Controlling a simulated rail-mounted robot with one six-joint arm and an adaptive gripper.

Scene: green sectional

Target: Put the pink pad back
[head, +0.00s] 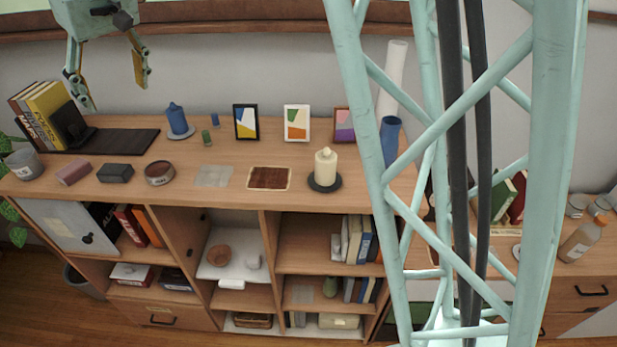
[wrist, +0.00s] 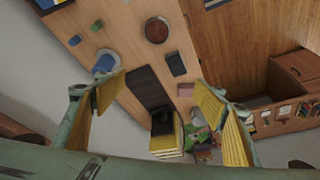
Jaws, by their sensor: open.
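The pink pad (head: 73,172) looks like a small dusky-pink block. It lies on the wooden cabinet top at the left in the head view, between a grey cup (head: 25,163) and a dark block (head: 115,173). In the wrist view a small pinkish patch (wrist: 185,89) beside the right finger is probably the same pad, partly hidden. My gripper (head: 110,87) is open and empty, high above the back left of the cabinet top, apart from the pad. Its spread fingers also frame the wrist view (wrist: 160,85).
Yellow and dark books (head: 43,112) stand by a black bookend and base (head: 120,141) at the left. A blue candle (head: 177,120), picture frames (head: 246,122), a round tin (head: 159,173), a grey mat (head: 214,175), a brown mat (head: 269,178) and a cream candle (head: 326,166) share the top.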

